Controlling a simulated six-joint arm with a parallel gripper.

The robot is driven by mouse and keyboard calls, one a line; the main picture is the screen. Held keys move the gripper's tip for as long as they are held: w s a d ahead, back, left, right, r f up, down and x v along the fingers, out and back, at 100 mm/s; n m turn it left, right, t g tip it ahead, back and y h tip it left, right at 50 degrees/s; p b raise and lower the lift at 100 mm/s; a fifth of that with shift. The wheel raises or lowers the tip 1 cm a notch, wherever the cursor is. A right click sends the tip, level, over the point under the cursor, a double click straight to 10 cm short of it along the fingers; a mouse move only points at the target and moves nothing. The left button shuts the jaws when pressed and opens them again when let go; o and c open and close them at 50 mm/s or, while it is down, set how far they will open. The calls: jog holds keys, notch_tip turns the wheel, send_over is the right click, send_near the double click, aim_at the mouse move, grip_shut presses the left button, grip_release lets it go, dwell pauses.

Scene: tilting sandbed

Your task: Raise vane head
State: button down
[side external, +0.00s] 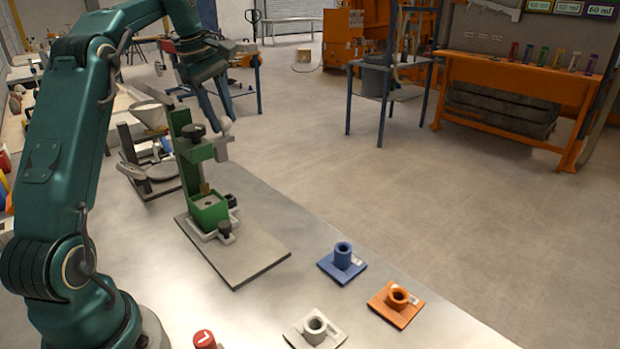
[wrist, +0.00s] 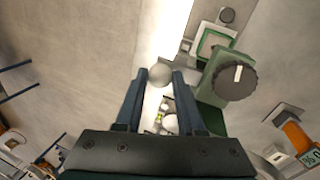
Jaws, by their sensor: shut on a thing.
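The green vane device (side external: 182,122) stands on a grey base plate (side external: 250,255) on the table's left part. Its green vane head (side external: 198,152) sits on the column above a green box (side external: 210,215). A dark dial knob (side external: 194,132) tops the head; it also shows in the wrist view (wrist: 236,80). My gripper (side external: 228,120) is at the head's right side, shut on a pale ball knob (wrist: 160,75), which shows between my fingertips in the wrist view. The lower vane is too small to make out clearly.
Blue (side external: 342,260), orange (side external: 397,302) and white (side external: 315,328) sockets on square plates stand at the front right. A red cap (side external: 204,340) is at the front edge. A funnel stand (side external: 150,120) is behind left.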

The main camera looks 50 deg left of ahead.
jog(key=shift+r, duration=0.35)
jog(key=c, duration=0.8)
grip_release()
jog(key=shift+o, duration=1.4)
jog(key=shift+f, duration=0.1)
jog(key=shift+s+r, duration=0.15)
jog(key=shift+r, duration=0.5)
jog(key=s+d, duration=0.2)
jog(key=s, duration=1)
